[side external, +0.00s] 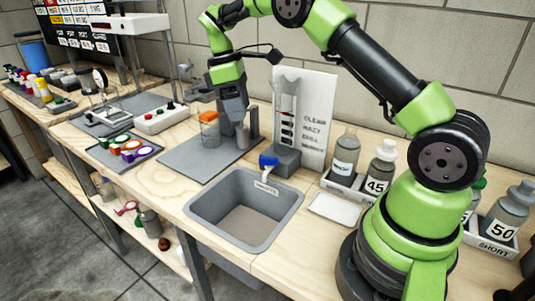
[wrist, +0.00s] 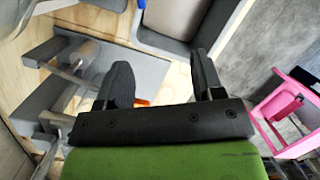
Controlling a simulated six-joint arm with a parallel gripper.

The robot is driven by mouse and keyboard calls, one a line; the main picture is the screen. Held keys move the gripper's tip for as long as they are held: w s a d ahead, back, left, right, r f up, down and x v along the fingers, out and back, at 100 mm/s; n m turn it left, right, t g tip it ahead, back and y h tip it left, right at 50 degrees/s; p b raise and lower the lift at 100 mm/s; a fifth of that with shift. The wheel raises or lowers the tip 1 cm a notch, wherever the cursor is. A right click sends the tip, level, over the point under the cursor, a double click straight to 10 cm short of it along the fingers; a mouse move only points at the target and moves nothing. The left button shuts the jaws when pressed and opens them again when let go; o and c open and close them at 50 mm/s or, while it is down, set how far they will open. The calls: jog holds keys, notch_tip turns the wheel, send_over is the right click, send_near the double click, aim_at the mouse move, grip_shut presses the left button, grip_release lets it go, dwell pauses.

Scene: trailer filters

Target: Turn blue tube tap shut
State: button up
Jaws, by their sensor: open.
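The blue tap (side external: 268,161) sits at the foot of a clear upright tube (side external: 286,100), with its spout over the back edge of the grey sink (side external: 205,214). A small label hangs below it. My gripper (side external: 236,118) points down, up and to the left of the tap in the side view, above the grey mat and clear of the tap. In the wrist view its two dark fingers (wrist: 162,78) stand apart with nothing between them.
A white text board (side external: 318,110) stands behind the tube. Labelled bottles (side external: 345,152) stand to the right.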

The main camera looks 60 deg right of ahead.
jog(key=w+a+r+t+y, duration=0.2)
jog(key=w+a+t+y, duration=0.35)
jog(key=a, duration=0.25)
jog(key=w+a+r+m+t, duration=0.2)
jog(key=w+r+t, duration=0.1)
jog(key=t, duration=0.2)
jog(key=m+g+h, duration=0.5)
jog(key=m+h, duration=0.4)
jog(key=m, duration=0.8)
send_over(268, 158)
jog(key=s+a, duration=0.1)
jog(key=a, duration=0.2)
notch_tip(268, 158, down, 4)
jog(key=shift+g, duration=0.35)
jog(key=x, duration=0.5)
jog(key=s+a+x, duration=0.1)
jog(key=x, duration=0.3)
jog(key=a+f+x, duration=0.1)
jog(key=x, duration=0.4)
jog(key=shift+s+d+f, duration=0.15)
jog(key=shift+s+f, duration=0.1)
